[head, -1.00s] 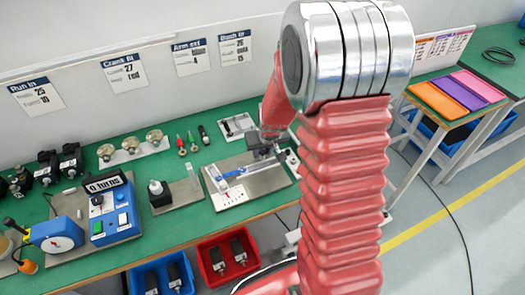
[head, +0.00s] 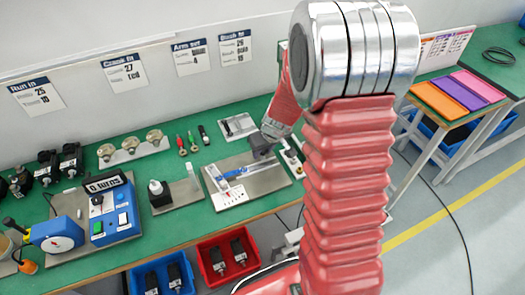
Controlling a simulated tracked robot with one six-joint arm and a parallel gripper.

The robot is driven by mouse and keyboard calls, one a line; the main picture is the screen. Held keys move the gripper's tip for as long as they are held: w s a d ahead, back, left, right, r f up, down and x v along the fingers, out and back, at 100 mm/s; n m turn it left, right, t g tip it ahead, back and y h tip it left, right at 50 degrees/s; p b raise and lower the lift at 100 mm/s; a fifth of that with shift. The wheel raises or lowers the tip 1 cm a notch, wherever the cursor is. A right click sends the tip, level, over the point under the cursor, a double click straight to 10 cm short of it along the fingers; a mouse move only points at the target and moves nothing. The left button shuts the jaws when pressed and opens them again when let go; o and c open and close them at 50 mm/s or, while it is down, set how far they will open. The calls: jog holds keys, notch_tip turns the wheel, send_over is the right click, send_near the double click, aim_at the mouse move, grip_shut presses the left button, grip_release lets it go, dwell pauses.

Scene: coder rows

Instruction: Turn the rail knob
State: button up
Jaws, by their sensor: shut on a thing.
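A metal plate with the rail fixture (head: 262,184) lies on the green bench, left of my red arm in the head view. A blue part (head: 232,173) lies along the rail, and a white panel with small marks (head: 230,195) is at the plate's front. My dark gripper (head: 262,157) is at the far right end of the rail, low over the plate. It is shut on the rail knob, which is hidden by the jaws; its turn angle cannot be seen.
A small plate with a pale part (head: 237,126) lies behind the rail fixture. Red (head: 226,261) and blue bins are below the bench edge. My arm hides the bench's right end.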

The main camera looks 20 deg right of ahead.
jog(key=shift+s, duration=0.1)
jog(key=o, duration=1)
jog(key=v, duration=1.3)
jog(key=shift+r, duration=0.35)
